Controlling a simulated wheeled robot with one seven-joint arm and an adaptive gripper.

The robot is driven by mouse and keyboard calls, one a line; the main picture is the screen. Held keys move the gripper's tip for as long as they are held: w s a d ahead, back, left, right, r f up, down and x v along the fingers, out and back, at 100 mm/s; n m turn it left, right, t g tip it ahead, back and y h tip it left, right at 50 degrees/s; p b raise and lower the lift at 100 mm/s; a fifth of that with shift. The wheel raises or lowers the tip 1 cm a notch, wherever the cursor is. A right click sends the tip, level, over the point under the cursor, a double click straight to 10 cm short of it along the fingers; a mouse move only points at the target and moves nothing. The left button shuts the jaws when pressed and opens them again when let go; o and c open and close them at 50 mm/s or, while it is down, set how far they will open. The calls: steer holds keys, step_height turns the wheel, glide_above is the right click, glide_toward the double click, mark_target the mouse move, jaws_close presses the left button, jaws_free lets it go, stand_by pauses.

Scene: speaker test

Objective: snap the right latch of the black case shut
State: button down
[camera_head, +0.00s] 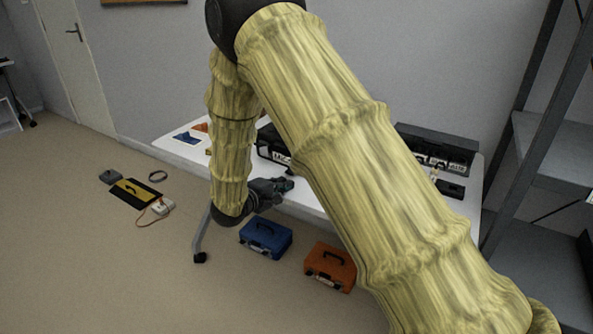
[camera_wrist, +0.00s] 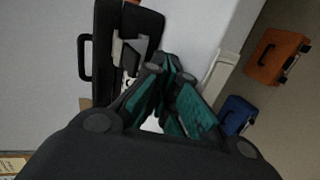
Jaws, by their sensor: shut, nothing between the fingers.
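The black case (camera_head: 268,146) stands on the white table in the head view, with much of it hidden behind my arm. In the wrist view the black case (camera_wrist: 104,62) fills the upper left, with its handle (camera_wrist: 84,58) sticking out to the left. A grey metal latch (camera_wrist: 128,50) shows on its side, close to my fingertips; I cannot tell if it is fastened. My gripper (camera_wrist: 170,72), with teal finger pads, is shut and empty just beside the case. In the head view my gripper (camera_head: 284,186) is at the table's front edge.
A blue case (camera_head: 265,238) and an orange case (camera_head: 329,267) stand on the floor before the white table (camera_head: 180,150). A dark open box (camera_head: 437,147) stands at the table's right. A grey shelf (camera_head: 555,150) is at the far right.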

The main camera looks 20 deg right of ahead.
steer(key=shift+w+d+r+b, duration=0.35)
steer(key=shift+w+d, duration=0.2)
steer(key=shift+d, duration=0.25)
stand_by(0.9)
steer(key=f+b+v, duration=0.1)
steer(key=v, duration=0.5)
steer(key=shift+s+a+f, duration=0.2)
steer(key=shift+s+a, duration=0.15)
steer(key=shift+a, duration=0.15)
stand_by(0.6)
